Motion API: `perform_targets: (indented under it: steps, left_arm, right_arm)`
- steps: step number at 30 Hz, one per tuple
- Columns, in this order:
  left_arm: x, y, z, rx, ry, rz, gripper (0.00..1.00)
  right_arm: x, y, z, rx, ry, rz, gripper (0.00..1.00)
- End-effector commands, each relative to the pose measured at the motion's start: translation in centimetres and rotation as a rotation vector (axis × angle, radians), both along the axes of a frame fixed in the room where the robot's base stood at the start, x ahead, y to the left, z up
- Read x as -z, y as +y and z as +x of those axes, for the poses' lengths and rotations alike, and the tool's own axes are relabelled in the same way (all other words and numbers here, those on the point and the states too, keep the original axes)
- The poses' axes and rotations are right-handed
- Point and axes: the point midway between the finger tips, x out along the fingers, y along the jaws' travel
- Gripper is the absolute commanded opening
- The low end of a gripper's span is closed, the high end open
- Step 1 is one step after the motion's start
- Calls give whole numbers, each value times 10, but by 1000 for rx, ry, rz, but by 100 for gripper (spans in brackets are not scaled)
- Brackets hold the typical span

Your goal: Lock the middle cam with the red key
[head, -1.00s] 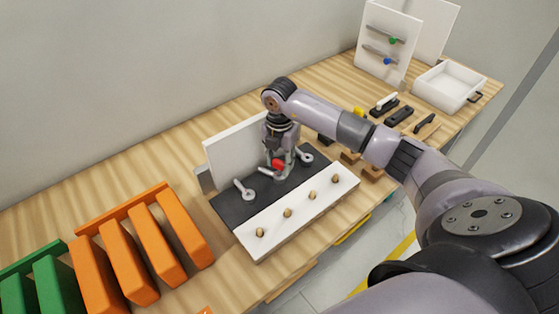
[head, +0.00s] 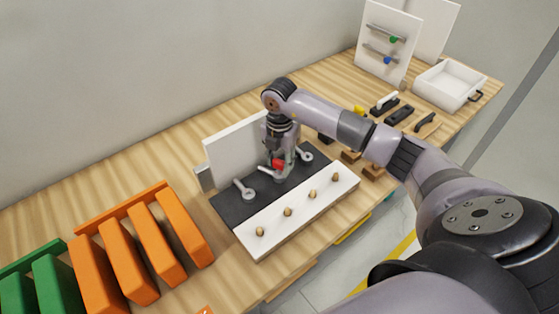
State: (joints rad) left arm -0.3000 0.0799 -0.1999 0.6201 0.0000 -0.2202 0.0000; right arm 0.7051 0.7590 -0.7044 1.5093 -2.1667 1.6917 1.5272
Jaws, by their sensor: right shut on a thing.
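The red key (head: 278,163) is in my right gripper (head: 279,170), which points down over the middle of the dark mat (head: 231,208). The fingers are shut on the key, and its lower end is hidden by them. The middle cam is at or under the fingertips and I cannot make it out clearly. A grey lever (head: 266,172) sticks out to the left there. A left grey lever (head: 244,190) and a right grey lever (head: 304,153) lie on either side. A white strip (head: 300,212) with several brass pegs lies in front. My left gripper is not in view.
A white upright panel (head: 236,147) stands behind the mat. Orange boards (head: 127,262) and green boards (head: 55,285) stand in racks at the left. At the back right are a white box (head: 448,88), a panel with coloured knobs (head: 388,45) and black-handled tools (head: 399,115).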

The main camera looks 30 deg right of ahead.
Motion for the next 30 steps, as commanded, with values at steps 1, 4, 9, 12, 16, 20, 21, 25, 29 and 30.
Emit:
perform_targets:
  steps: [1, 4, 9, 12, 16, 20, 21, 25, 29, 30]
  left_arm:
    - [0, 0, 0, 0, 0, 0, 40]
    - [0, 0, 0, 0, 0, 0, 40]
    - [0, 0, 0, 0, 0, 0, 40]
    - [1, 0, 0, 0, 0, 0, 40]
    - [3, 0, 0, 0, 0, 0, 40]
    - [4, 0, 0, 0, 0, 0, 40]
    - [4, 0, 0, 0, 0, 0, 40]
    - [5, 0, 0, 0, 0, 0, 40]
    - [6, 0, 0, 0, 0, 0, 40]
    - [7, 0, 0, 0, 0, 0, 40]
  right_arm:
    - [0, 0, 0, 0, -1, 0, 9]
    - [0, 0, 0, 0, 0, 0, 9]
    - [0, 0, 0, 1, 0, 0, 9]
    - [2, 0, 0, 1, 0, 0, 9]
    - [3, 0, 0, 1, 0, 0, 9]
    - [5, 0, 0, 1, 0, 0, 9]
    - [5, 0, 0, 1, 0, 0, 9]
    - [7, 0, 0, 1, 0, 0, 9]
    - [8, 0, 0, 1, 0, 0, 9]
    - [9, 0, 0, 1, 0, 0, 9]
